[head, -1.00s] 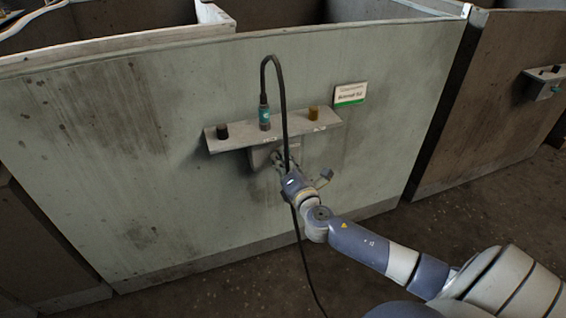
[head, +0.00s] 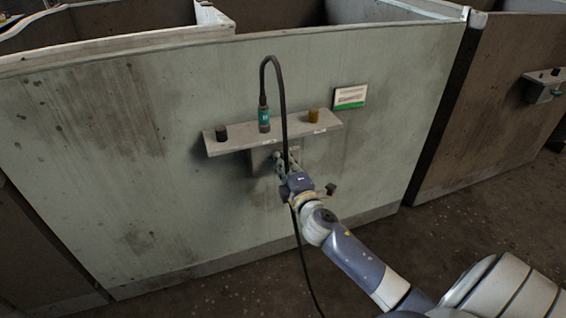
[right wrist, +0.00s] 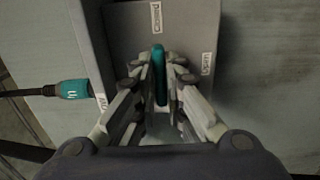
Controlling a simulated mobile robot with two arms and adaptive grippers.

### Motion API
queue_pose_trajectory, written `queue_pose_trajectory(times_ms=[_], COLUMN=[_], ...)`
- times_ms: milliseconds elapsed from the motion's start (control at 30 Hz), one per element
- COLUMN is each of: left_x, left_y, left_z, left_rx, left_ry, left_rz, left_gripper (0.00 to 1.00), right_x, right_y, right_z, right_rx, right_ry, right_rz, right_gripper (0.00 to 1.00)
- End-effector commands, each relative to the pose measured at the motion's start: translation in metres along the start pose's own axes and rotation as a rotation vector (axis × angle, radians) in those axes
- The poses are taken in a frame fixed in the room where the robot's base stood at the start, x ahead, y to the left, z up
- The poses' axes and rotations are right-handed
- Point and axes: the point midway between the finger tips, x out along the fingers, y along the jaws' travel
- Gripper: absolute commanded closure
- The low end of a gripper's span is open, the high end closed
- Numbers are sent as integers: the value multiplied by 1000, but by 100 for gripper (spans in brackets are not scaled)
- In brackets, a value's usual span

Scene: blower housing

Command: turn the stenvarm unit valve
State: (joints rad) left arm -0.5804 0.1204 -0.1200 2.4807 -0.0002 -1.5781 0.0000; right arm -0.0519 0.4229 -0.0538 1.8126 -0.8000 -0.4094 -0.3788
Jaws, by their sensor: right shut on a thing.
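The valve's teal handle (right wrist: 159,75) shows in the right wrist view, between my right gripper's fingers, seen as a narrow upright bar. My right gripper (right wrist: 158,85) is shut on it. In the head view my right gripper (head: 284,161) is at the grey box (head: 264,157) under the wall shelf, and the handle is hidden behind it. In the wrist view the handle stands before a grey plate (right wrist: 185,30) with small white labels at its top, right and left. My left gripper is out of view.
A grey shelf (head: 235,146) on the pale wall panel carries a teal connector (head: 264,119), a black cap (head: 221,133) and an amber cap (head: 313,116). The connector's black cable (head: 283,100) loops down close by my right gripper. A green-and-white sign (head: 349,97) hangs at right.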

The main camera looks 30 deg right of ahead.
Motion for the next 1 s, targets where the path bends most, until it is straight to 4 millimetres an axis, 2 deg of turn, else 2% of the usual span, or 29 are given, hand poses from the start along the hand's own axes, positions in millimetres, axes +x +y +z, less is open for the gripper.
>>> queue_pose_trajectory(times_ms=[500,533,600,1000], left_x=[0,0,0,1], left_y=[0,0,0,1], left_z=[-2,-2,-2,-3], left_rx=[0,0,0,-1], left_ry=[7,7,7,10], left_rz=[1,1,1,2], left_gripper=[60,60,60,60], right_x=[0,0,0,-3], right_y=[-1,-1,-1,-1], right_z=[1,1,1,0], right_rx=[22,22,21,19], right_ry=[-2,-2,-2,0], right_rz=[-2,-2,-2,-1], right_gripper=[100,85,69,69])
